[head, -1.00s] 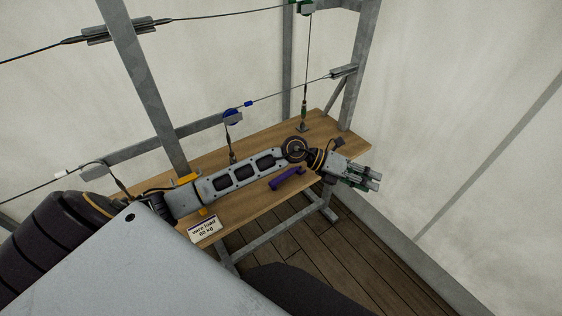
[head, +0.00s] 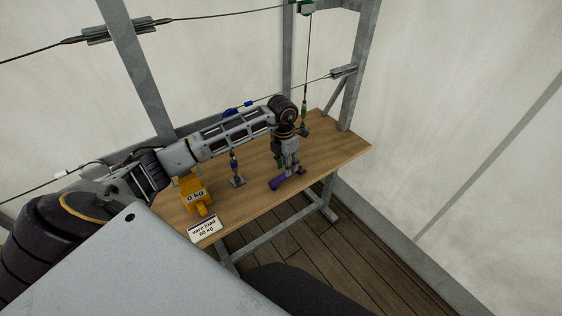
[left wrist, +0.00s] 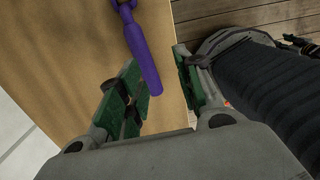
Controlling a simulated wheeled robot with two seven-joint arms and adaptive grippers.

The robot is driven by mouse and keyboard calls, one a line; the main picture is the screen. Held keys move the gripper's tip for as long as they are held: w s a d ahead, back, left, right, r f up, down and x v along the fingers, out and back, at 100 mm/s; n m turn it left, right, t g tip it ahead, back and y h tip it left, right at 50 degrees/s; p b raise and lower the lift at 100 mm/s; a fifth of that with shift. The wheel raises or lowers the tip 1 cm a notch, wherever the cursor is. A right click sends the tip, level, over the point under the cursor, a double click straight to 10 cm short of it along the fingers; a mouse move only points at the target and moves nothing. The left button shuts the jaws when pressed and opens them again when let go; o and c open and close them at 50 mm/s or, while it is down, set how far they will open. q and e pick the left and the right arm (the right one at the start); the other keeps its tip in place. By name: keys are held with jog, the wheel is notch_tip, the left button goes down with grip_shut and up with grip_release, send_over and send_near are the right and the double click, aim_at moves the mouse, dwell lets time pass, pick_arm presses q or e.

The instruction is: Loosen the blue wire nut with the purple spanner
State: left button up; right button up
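The purple spanner (head: 290,180) lies on the wooden bench near its front edge. In the left wrist view its handle (left wrist: 142,50) points into the gap between my fingers. My left gripper (head: 288,168) points down over the spanner. Its green-padded fingers (left wrist: 162,85) are apart, with nothing clasped between them. An upright wire fitting with a blue part, likely the blue wire nut (head: 234,165), stands on the bench to the left of the gripper, under my forearm. My right gripper is not in view.
A yellow gauge reading 0 kg (head: 195,193) stands on the bench (head: 340,150) at left, behind a "wire load 60 kg" card (head: 204,229). Another upright wire fitting (head: 304,127) stands behind my gripper. Grey frame posts and wires rise at the back. The bench's right end is clear.

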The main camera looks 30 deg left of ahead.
pick_arm(q)
jog(key=shift+s+a+r+y, duration=0.15)
jog(key=shift+a+y, duration=0.25)
jog(key=shift+a, duration=0.8)
